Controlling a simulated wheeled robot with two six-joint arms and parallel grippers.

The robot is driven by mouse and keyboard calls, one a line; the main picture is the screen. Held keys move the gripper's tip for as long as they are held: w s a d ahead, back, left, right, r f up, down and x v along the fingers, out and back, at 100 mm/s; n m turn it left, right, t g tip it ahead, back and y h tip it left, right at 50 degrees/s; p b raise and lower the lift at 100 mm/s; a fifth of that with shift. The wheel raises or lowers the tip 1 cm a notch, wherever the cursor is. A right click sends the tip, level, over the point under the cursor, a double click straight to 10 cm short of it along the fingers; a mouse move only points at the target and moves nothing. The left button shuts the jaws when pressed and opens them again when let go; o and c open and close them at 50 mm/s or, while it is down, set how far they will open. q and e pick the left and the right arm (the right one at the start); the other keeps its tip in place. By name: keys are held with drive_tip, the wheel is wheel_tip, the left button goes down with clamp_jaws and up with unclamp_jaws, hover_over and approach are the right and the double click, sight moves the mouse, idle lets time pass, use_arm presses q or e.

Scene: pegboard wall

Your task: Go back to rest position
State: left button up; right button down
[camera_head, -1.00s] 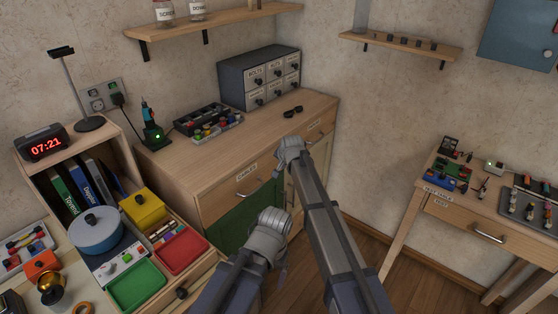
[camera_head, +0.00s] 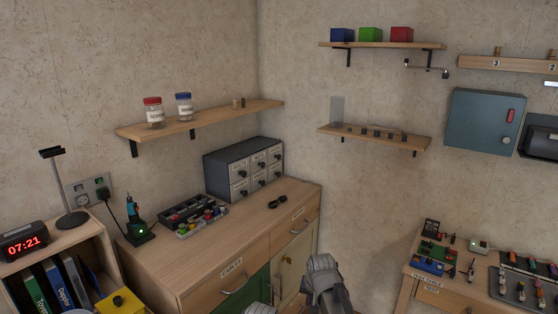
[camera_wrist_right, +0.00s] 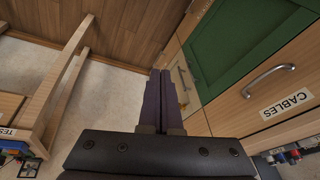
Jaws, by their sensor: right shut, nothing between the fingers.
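My right gripper (camera_wrist_right: 163,98) shows in the right wrist view with its two dark fingers together and nothing between them. In the head view, the grey end of my right arm (camera_head: 325,280) stands at the bottom, in front of the cabinet. A small grey part of my left arm (camera_head: 257,308) shows at the bottom edge. My left gripper is out of view.
The wooden cabinet (camera_head: 250,232) with a drawer labelled CABLES (camera_wrist_right: 286,103) is close to my arms. A test table (camera_head: 428,290) stands at the right. Wall shelves (camera_head: 215,121) are higher up. Floor between cabinet and table looks clear.

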drive_tip(key=s+d+f+n+g, duration=0.15)
drive_tip(key=s+d, duration=0.25)
drive_tip(key=s, duration=0.5)
drive_tip(key=s+d+n+g, duration=0.1)
drive_tip(key=s+d+g, duration=0.15)
drive_tip(key=s, duration=0.55)
drive_tip(key=s+a+r+n+h+p, duration=0.1)
drive_tip(key=s+a+r+n+p, duration=0.1)
drive_tip(key=a, duration=0.3)
drive_tip(key=s+a+r+n+p, duration=0.2)
drive_tip(key=s+a+r+p, duration=0.2)
drive_tip(key=a+r, duration=0.1)
drive_tip(key=shift+s+h+p, duration=0.15)
drive_tip(key=shift+h+p, duration=0.15)
drive_tip(key=shift+h, duration=0.1)
